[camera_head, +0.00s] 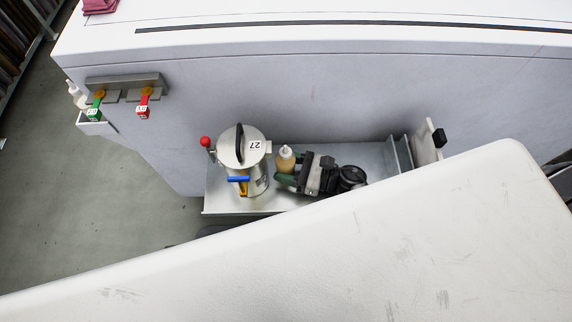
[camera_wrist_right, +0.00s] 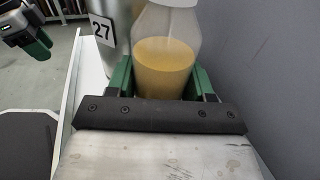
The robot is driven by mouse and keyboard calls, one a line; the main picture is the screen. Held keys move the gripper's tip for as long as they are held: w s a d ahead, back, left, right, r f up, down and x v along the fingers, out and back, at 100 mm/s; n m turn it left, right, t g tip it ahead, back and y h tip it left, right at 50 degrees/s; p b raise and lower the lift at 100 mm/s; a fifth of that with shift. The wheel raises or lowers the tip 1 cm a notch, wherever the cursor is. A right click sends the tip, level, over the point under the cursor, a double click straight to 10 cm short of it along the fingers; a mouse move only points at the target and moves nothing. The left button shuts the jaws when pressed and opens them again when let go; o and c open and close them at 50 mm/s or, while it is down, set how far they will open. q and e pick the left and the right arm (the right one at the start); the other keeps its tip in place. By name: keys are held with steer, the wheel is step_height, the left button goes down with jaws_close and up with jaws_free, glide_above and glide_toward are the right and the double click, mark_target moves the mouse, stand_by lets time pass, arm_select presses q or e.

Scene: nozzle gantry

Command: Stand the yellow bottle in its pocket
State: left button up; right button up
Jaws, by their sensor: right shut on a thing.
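The yellow bottle (camera_head: 285,160) is translucent with yellow contents and a pale top. It is upright beside the numbered canister, over the metal shelf (camera_head: 375,157). My right gripper (camera_head: 284,180) is shut on its lower part. In the right wrist view the bottle (camera_wrist_right: 164,68) is between the green finger pads, with its top cut off by the frame. I cannot tell whether its base touches the shelf. My left gripper (camera_wrist_right: 37,45) seems to show at the upper left of that view, its opening unclear. I cannot make out which pocket belongs to the bottle.
A steel canister (camera_head: 257,148) marked 27, with a black handle, stands immediately left of the bottle. Upright dividers (camera_head: 399,155) stand at the shelf's right end.

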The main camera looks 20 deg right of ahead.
steer(key=o, duration=1)
